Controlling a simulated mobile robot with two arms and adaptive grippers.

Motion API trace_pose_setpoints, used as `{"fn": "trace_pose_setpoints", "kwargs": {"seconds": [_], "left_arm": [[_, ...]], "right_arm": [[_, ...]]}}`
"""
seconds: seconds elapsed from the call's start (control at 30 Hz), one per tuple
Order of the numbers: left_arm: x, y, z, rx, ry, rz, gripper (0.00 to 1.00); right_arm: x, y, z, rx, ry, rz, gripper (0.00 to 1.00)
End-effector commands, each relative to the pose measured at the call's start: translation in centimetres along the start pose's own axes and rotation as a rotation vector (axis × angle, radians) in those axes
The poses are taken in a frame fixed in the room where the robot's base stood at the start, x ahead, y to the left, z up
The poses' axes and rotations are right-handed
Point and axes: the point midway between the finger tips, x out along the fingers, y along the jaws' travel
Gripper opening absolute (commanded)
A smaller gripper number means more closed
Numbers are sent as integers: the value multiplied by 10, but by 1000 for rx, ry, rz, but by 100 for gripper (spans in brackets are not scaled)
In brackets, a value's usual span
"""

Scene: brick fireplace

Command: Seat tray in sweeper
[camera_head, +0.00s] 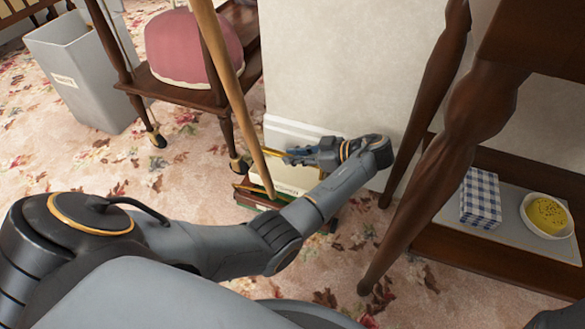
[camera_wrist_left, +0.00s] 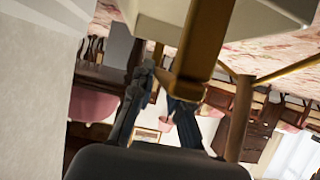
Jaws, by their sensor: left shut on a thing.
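The sweeper stands on the carpet against the wall, its wooden handle (camera_head: 232,90) rising up and left. Its low green and dark red body (camera_head: 262,200) is partly hidden by my left arm. A pale cream, box-like part with lettering (camera_head: 284,186), perhaps the tray, sits at the body, below my left gripper (camera_head: 292,157). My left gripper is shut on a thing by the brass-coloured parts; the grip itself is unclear. In the left wrist view, the gripper fingers (camera_wrist_left: 158,88) lie beside a brass bar (camera_wrist_left: 205,45) under a cream surface (camera_wrist_left: 268,14). I cannot tell whether the tray is seated.
A dark wooden table with a lower shelf stands right, holding a blue checked box (camera_head: 481,198) and a bowl of yellow food (camera_head: 547,214). A dark wooden stand with a pink cushion (camera_head: 188,48) and a grey bin (camera_head: 78,75) are left. Carpet is clear left of the sweeper.

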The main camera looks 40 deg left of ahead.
Motion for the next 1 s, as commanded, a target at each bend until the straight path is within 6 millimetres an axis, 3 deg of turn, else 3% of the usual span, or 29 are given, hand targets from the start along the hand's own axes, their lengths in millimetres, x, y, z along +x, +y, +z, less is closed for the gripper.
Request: {"fn": "trace_pose_setpoints", "kwargs": {"seconds": [0.3,0.53,0.7,1.0], "left_arm": [[24,-1,49,-1,2,-2,0],[31,0,64,-3,2,0,0],[42,0,86,-1,2,-1,0],[43,0,88,-2,1,0,0]], "right_arm": [[-41,-8,-15,-2,3,2,40],[-53,-10,-19,-2,2,2,40],[-72,-14,-26,-2,3,1,40],[-72,-15,-26,-1,2,1,40]]}}
